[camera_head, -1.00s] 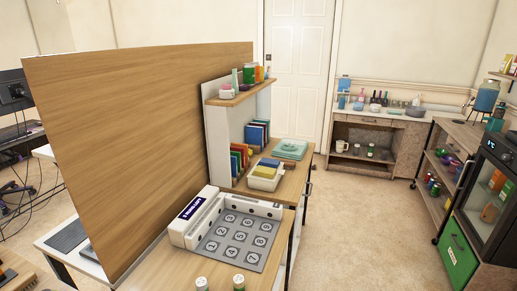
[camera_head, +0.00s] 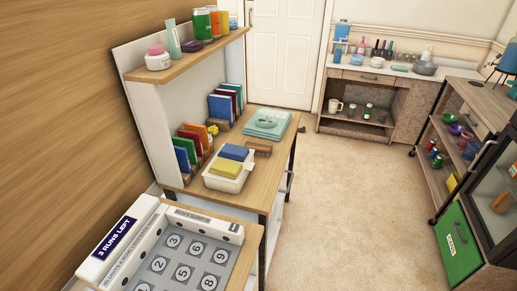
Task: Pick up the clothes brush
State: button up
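A small brown wooden piece (camera_head: 257,147) lies on the wooden desk (camera_head: 268,182), just behind the white tub and in front of the teal stack. It may be the clothes brush, but it is too small to tell and no bristles show. No other thing in view is clearly a clothes brush. My gripper and arm are not in view.
A white tub (camera_head: 226,182) with yellow and blue blocks, several upright books (camera_head: 226,104) and a teal stack (camera_head: 267,124) share the desk. A shelf (camera_head: 190,58) with jars and cans hangs above. A numbered mat (camera_head: 187,262) is nearer. Carpet (camera_head: 345,190) is open right.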

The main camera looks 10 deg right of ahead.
aim_at(266, 148)
jog(key=i+l+u, duration=0.2)
jog(key=u, duration=0.25)
jog(key=i+l+u, duration=0.1)
jog(key=l+u, duration=0.2)
jog(key=u, duration=0.15)
jog(key=i+l+u, duration=0.1)
jog(key=l, duration=0.45)
jog(key=i+l+u, duration=0.15)
jog(key=l, duration=0.4)
jog(key=i+l+u, duration=0.1)
jog(key=l, duration=0.45)
jog(key=i+l+u, duration=0.15)
jog(key=l, duration=1.1)
jog(key=i+l, duration=0.1)
jog(key=l, duration=0.6)
